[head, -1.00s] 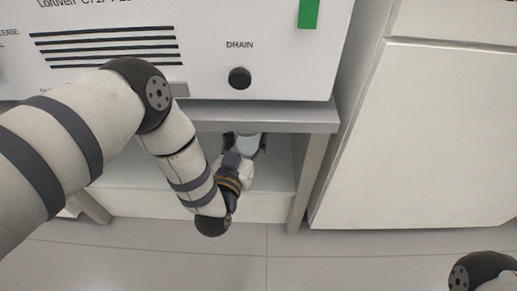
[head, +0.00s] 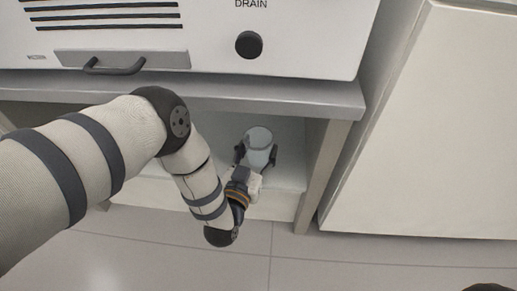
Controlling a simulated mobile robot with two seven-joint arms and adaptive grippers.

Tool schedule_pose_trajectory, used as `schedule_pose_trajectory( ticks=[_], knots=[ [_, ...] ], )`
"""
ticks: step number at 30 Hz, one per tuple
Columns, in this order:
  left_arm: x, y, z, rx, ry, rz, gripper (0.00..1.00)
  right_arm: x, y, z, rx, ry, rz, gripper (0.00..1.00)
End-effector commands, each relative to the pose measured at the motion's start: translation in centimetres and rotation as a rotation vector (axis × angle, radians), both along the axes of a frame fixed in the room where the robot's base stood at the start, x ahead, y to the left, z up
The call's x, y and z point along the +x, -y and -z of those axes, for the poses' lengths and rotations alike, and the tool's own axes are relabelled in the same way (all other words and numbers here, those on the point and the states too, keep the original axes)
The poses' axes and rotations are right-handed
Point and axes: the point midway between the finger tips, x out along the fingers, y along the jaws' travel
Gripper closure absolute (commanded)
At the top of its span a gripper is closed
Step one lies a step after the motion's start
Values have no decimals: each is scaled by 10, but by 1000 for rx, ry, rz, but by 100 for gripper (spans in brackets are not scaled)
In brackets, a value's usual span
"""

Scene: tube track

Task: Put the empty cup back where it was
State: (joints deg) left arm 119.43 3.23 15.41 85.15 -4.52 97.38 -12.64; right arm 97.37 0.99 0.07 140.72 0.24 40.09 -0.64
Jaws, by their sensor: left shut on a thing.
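The cup (head: 258,143) is pale and translucent, with a round rim facing up toward me. It is at the shelf under the white machine, near the right side of the opening. My left gripper (head: 257,158) is shut on the cup, with one dark finger on each side of it. I cannot tell whether the cup's base touches the shelf. The inside of the cup is too small to make out.
The white machine (head: 220,55) with a black drain knob (head: 249,44) stands on the grey bench top (head: 320,96) above the shelf (head: 290,165). A grey post (head: 322,180) bounds the shelf on the right. A white cabinet (head: 430,150) stands right of it.

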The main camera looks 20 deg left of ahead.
Motion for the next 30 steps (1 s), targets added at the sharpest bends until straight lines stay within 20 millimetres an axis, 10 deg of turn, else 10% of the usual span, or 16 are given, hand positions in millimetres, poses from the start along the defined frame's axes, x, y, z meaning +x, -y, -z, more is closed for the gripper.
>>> schedule_pose_trajectory(
  ticks=[3,14,30],
  knots=[
    [0,0,0,0,-1,0,26,0,0,0,0,-1,0,53],
    [-1,0,-6,0,0,0,26,1,0,-3,-1,5,1,53],
    [-117,4,-10,1,-1,1,26,17,-2,-29,-5,84,10,53]
  ],
)
